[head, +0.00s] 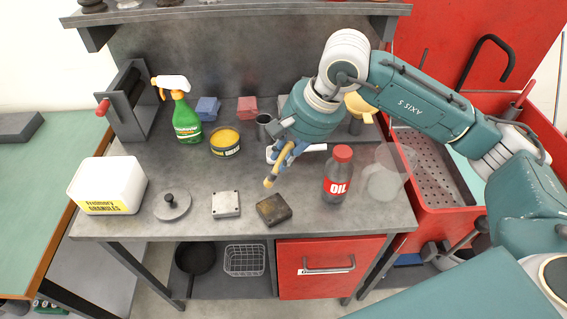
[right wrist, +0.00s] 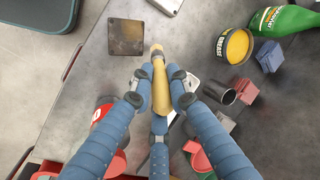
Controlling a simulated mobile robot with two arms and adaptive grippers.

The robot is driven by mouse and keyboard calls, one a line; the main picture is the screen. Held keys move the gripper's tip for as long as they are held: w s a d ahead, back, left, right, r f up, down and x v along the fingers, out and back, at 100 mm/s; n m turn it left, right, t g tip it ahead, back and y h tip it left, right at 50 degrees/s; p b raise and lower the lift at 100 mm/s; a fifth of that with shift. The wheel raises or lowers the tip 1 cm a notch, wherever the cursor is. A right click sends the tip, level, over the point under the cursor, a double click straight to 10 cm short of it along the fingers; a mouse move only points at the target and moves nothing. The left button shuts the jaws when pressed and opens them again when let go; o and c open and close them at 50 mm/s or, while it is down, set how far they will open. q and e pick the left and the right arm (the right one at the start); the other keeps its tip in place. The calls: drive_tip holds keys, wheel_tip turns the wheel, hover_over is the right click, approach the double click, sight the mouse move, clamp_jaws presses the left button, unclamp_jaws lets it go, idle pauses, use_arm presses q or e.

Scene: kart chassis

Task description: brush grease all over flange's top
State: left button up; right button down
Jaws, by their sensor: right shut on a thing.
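My right gripper (head: 283,155) is shut on a yellow-tan brush (head: 270,181), whose end points down above the bench. The brush (right wrist: 159,85) shows between the fingers (right wrist: 158,74) in the right wrist view. Its tip is near a dark square plate (head: 273,209) with a brownish top and small corner marks, also in the right wrist view (right wrist: 126,37). A pale grey square plate (head: 226,204) with corner holes lies left of it. I cannot tell which plate is the flange. The open grease tin (head: 225,142), yellow inside, stands farther back. My left gripper is out of view.
A red-capped oil bottle (head: 338,175) stands right of the dark plate. A round knobbed disc (head: 172,205) and white granules box (head: 108,186) are at left. A green spray bottle (head: 186,120) and dark cup (head: 265,127) stand behind. A red drawer (head: 320,267) is below.

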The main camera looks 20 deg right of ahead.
wheel_tip(320, 180, up, 2)
drive_tip(key=shift+w+a+r, duration=0.15)
drive_tip(key=shift+r, duration=0.05)
drive_tip(key=shift+a+r+p, duration=0.15)
drive_tip(key=shift+r+p, duration=0.05)
drive_tip(key=shift+p, duration=0.1)
drive_tip(key=r+p, duration=0.1)
drive_tip(key=r, duration=0.2)
drive_tip(key=shift+d+r, duration=0.1)
drive_tip(key=shift+d, duration=0.1)
drive_tip(key=shift+a+r, duration=0.15)
drive_tip(key=shift+r, duration=0.2)
